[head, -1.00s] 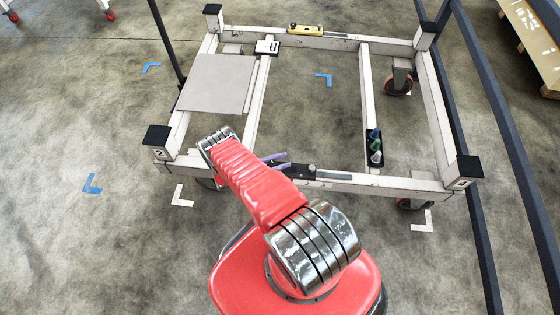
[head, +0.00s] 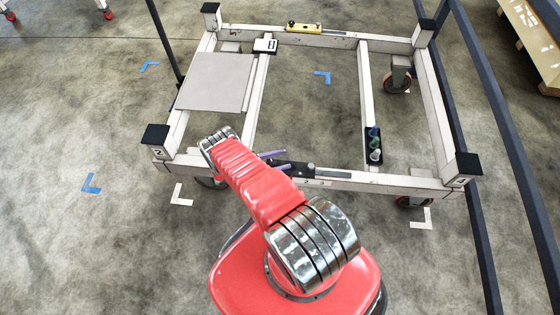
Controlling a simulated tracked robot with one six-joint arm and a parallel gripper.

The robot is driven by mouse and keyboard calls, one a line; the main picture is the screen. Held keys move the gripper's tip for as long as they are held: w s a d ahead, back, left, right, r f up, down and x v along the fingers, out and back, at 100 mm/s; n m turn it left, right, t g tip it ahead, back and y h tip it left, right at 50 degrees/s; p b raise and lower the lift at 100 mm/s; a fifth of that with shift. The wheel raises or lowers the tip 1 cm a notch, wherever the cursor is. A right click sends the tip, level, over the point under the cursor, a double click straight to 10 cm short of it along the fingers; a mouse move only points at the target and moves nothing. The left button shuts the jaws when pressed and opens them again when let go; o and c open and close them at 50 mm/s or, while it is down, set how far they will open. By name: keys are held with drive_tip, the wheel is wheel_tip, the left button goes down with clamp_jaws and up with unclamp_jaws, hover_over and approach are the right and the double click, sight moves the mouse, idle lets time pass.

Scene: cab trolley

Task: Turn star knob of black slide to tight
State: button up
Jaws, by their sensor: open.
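The white trolley frame (head: 385,182) stands in front of me in the head view. On its near rail sits a small black slide (head: 311,168). Its star knob is too small and too close to my gripper to make out clearly. My gripper (head: 283,158) shows beyond my red arm, just left of the slide and close to it. One purple finger shows clearly; the other is hard to make out. The gripper is open and seems to hold nothing. I cannot tell whether it touches the slide or knob.
A grey panel (head: 214,82) covers the left part of the frame. A yellow slide (head: 303,27) sits on the far rail. A black holder with coloured pieces (head: 375,145) lies on the right crossbar. A dark post stands at left; dark rails run along the right. Open floor lies left.

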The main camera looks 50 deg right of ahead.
drive_tip(key=shift+w+a, duration=0.1)
drive_tip(key=v, duration=1.3)
drive_tip(key=shift+a, duration=0.25)
drive_tip(key=shift+w, duration=0.15)
